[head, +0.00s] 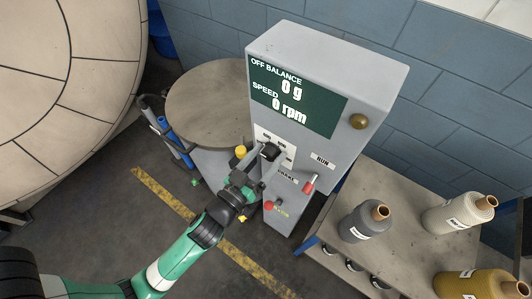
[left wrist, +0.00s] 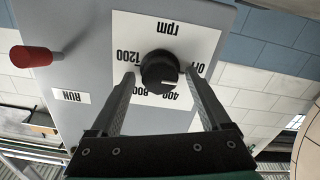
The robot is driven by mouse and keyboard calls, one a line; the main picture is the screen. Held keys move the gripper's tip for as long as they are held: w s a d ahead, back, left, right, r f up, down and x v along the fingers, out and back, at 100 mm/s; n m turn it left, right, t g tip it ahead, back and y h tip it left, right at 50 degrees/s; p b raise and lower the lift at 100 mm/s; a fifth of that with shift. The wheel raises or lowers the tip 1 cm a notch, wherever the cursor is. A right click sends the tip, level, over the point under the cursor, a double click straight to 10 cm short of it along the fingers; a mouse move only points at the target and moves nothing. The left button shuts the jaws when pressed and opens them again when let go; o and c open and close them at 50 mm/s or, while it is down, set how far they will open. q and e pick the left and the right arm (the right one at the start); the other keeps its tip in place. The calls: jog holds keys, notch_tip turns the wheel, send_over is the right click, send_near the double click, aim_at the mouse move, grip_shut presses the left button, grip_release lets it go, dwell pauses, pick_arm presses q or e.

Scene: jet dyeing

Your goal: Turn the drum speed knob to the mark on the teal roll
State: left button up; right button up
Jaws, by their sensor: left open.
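The dark round drum speed knob (head: 270,151) sits on a white dial plate on the front of the grey cabinet. In the left wrist view the knob (left wrist: 159,71) has a pale line at its lower right, and its plate (left wrist: 195,42) reads rpm, OFF, 400, 800 and 1200. My left gripper (head: 263,164) is open at the knob, its two fingers on either side of it; I cannot tell if they touch. The screen (head: 296,101) reads 0 g and 0 rpm. I see no clearly teal roll. My right gripper is out of view.
A red-tipped lever (head: 309,185) and a RUN label (head: 322,160) are right of the knob. A bench (head: 395,262) holds grey (head: 366,222), cream (head: 455,214) and mustard (head: 480,285) rolls. A round grey table (head: 205,105) stands left of the cabinet.

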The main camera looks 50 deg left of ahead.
pick_arm(q)
grip_shut()
dwell(0.4)
jog(key=shift+m, duration=0.3)
jog(key=m+p, duration=0.1)
jog(key=m, duration=0.5)
jog(key=shift+d+r, duration=0.1)
jog(key=shift+d, duration=0.05)
jog(key=m+p, duration=0.1)
jog(key=m, duration=0.4)
dwell(0.3)
